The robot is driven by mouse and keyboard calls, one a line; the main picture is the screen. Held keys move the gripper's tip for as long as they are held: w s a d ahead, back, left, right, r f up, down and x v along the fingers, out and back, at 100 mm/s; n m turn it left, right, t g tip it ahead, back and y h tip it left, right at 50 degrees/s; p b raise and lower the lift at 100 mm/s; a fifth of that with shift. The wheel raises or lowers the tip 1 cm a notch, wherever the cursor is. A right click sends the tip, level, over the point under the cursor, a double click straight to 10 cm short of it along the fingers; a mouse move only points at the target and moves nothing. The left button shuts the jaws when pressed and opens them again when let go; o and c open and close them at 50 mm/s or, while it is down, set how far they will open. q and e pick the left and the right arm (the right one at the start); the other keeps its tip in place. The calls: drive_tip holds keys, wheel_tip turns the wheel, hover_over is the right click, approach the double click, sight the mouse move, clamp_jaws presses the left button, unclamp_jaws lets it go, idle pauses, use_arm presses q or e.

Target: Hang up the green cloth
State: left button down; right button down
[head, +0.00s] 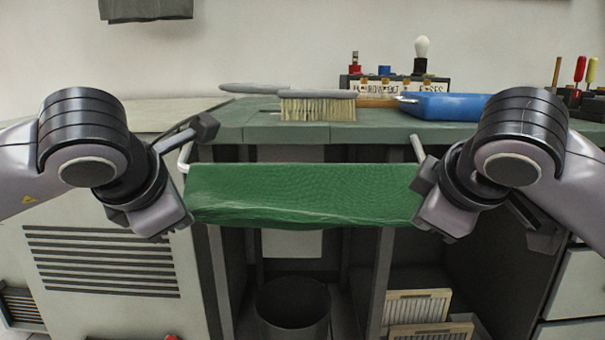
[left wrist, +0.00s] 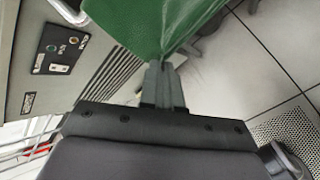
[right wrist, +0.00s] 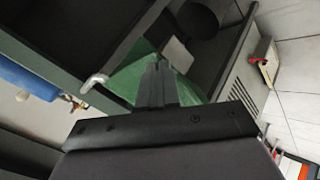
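The green cloth (head: 305,195) is stretched wide between my two grippers in front of the workbench in the head view. My left gripper (head: 186,205) is shut on its left end, and the cloth also shows beyond the fingers in the left wrist view (left wrist: 150,22). My right gripper (head: 420,205) is shut on its right end; the cloth shows in the right wrist view (right wrist: 130,78). A pale rail has its left bracket (head: 184,156) and right bracket (head: 417,148) showing just above the cloth's ends. Its crossbar is hidden, so I cannot tell whether the cloth touches it.
On the bench top (head: 225,132) lie a brush (head: 317,106) and a blue tray (head: 445,106). A light bulb (head: 422,50) and screwdrivers (head: 580,68) stand behind. Below are a dark bin (head: 292,308) and pleated filters (head: 418,308). A vented cabinet (head: 100,262) stands left.

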use_arm(q)
drive_tip(key=c, duration=1.1)
unclamp_jaws()
use_arm(e)
drive_tip(key=c, duration=1.1)
unclamp_jaws()
use_arm(q)
drive_tip(key=shift+s, duration=0.2)
use_arm(e)
drive_tip(key=shift+s, duration=0.2)
